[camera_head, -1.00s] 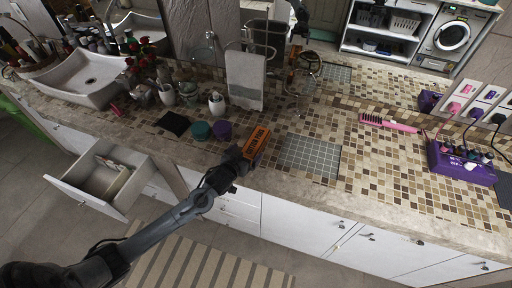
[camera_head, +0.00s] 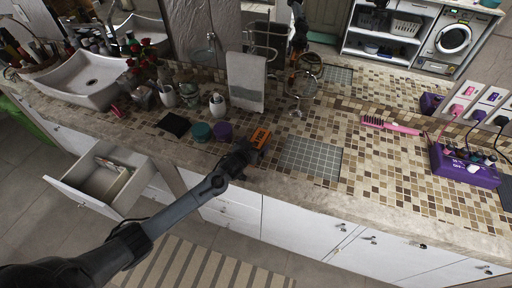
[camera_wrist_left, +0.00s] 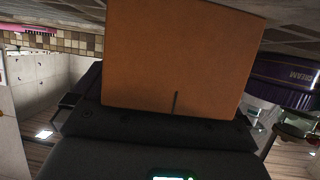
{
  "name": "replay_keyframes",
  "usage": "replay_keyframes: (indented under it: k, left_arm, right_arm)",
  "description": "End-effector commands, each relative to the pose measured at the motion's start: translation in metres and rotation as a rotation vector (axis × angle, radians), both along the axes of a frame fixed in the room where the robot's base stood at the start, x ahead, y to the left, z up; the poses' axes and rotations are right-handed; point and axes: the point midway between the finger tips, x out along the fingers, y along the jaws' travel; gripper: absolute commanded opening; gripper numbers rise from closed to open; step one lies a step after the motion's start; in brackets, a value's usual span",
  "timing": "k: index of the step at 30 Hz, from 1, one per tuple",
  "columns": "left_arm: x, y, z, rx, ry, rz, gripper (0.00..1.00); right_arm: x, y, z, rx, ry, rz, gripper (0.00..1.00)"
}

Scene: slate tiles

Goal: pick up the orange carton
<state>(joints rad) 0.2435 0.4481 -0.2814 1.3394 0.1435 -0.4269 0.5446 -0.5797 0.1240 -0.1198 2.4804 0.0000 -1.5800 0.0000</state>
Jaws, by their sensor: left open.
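The orange carton (camera_head: 260,137), with dark lettering, is on the tiled counter near its front edge. My left gripper (camera_head: 245,150) is at the carton's near left side and hides part of it. In the left wrist view the carton (camera_wrist_left: 180,55) fills the middle, very close, with its plain orange face toward the camera. The gripper is open; its fingertips are largely hidden there, so I cannot tell whether they touch the carton. My right gripper is not in view.
A purple jar (camera_head: 222,131) and a teal jar (camera_head: 201,132) stand just left of the carton. A grey grid mat (camera_head: 308,158) lies to its right. A towel (camera_head: 246,80) hangs behind.

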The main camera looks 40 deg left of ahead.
Motion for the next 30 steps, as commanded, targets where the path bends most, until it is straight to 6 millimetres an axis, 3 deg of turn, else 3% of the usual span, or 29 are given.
replay_keyframes:
  k: [6, 18, 30]
  left_arm:
    - [0.0003, -0.0001, -0.0002, 0.000, 0.000, 0.000, 1.00]
    - [0.0002, -0.0002, 0.0002, 0.000, 0.000, 0.000, 0.42]
    - [0.0003, -0.0002, 0.0069, 0.000, 0.000, 0.000, 0.42]
  right_arm:
    - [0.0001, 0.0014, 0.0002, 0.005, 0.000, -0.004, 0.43]
    - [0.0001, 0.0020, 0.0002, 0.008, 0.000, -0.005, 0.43]
    - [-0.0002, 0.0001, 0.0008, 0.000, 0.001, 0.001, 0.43]
